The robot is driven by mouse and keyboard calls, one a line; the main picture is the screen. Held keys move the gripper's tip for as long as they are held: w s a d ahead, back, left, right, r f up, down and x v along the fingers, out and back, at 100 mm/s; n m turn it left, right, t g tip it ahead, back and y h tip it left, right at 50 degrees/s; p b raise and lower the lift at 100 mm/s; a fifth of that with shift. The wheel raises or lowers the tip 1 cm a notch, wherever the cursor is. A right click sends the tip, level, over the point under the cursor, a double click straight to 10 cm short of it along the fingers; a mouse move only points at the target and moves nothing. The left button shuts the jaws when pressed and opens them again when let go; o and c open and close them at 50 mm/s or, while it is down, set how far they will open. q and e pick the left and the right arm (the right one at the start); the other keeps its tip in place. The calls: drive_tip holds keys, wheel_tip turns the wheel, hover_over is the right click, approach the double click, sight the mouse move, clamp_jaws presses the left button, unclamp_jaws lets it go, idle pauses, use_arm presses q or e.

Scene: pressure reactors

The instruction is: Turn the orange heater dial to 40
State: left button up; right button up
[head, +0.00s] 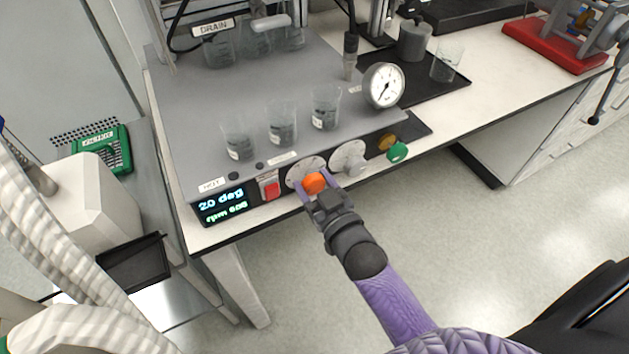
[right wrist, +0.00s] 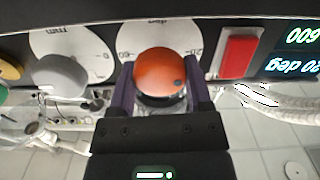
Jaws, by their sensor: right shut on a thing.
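The orange heater dial (head: 314,183) sits on the front panel of the grey hotplate, over a white scale plate (head: 303,170). The display (head: 222,205) left of it reads 20 deg on its upper line. My right gripper (head: 311,190) comes from the front and is shut on the orange dial. In the right wrist view the dial (right wrist: 160,72) lies between the two purple fingers of the gripper (right wrist: 160,92). A dark dot shows on the dial's right side there. My left gripper is not in view.
A red switch (head: 270,188) is left of the dial, and a grey dial (head: 350,158) and green knob (head: 397,152) are to its right. Glass beakers (head: 282,125) and a pressure gauge (head: 384,86) stand above the panel. The floor in front is clear.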

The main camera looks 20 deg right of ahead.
drive_tip(key=shift+r+m+p, duration=0.1)
drive_tip(key=shift+m+p, duration=0.5)
drive_tip(key=shift+m, duration=0.6)
drive_tip(key=m+p, duration=0.1)
drive_tip(key=m, duration=0.1)
drive_tip(key=shift+d+m, duration=0.1)
drive_tip(key=shift+m, duration=1.5)
drive_tip(key=shift+f+m+p, duration=0.2)
drive_tip(key=shift+m+p, duration=0.15)
drive_tip(key=shift+m, duration=1.45)
drive_tip(key=o, duration=1.3)
